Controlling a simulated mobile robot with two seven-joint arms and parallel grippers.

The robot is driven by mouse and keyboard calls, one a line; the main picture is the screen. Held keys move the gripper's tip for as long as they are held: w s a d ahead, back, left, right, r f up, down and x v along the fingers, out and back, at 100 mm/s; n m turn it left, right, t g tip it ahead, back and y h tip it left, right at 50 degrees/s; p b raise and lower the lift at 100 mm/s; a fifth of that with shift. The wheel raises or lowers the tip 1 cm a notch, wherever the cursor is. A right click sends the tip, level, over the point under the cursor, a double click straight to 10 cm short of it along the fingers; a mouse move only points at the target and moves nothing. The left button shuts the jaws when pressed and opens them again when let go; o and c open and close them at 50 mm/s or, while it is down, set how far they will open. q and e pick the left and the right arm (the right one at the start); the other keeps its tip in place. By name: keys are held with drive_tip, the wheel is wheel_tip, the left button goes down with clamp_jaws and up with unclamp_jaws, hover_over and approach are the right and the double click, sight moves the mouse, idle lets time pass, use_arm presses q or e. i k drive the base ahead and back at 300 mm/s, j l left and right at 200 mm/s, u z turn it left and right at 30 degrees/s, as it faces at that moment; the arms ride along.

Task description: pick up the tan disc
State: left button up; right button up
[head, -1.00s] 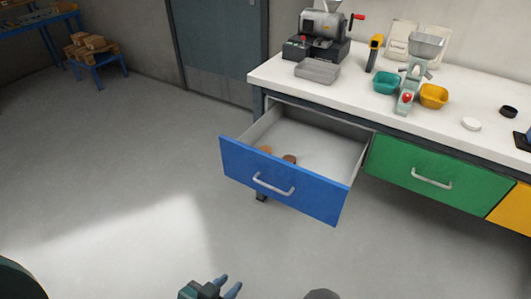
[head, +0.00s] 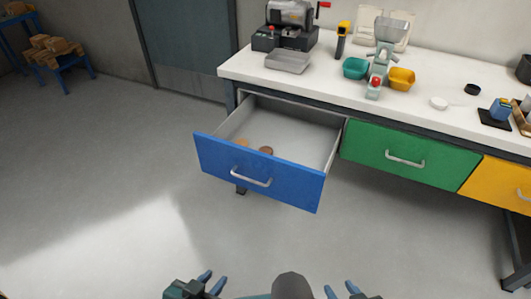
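A tan disc (head: 242,142) lies in the open blue drawer (head: 258,172), close behind its front panel, which hides part of the disc. A darker brown disc (head: 266,150) lies just to its right in the same drawer. My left gripper (head: 212,282) is at the bottom edge, well in front of and below the drawer; its fingers are apart and nothing shows between them. My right gripper (head: 341,290) is at the bottom edge further right, also with fingers apart and empty. Neither gripper touches the drawer.
The white workbench (head: 330,86) carries a grey tray (head: 288,62), a teal bin (head: 355,68), a yellow bin (head: 402,79) and a white disc (head: 438,104). A closed green drawer (head: 400,156) is right of the blue one. The floor in front is clear.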

sight(241, 142)
drive_tip(key=i+j+z, duration=0.2)
drive_tip(key=j+z, duration=0.25)
drive_tip(key=j, duration=0.55)
drive_tip(key=j+z, duration=0.4)
drive_tip(key=j, duration=0.6)
drive_tip(key=i+j+z, duration=0.25)
drive_tip(key=i+l, duration=0.45)
drive_tip(key=i, duration=0.2)
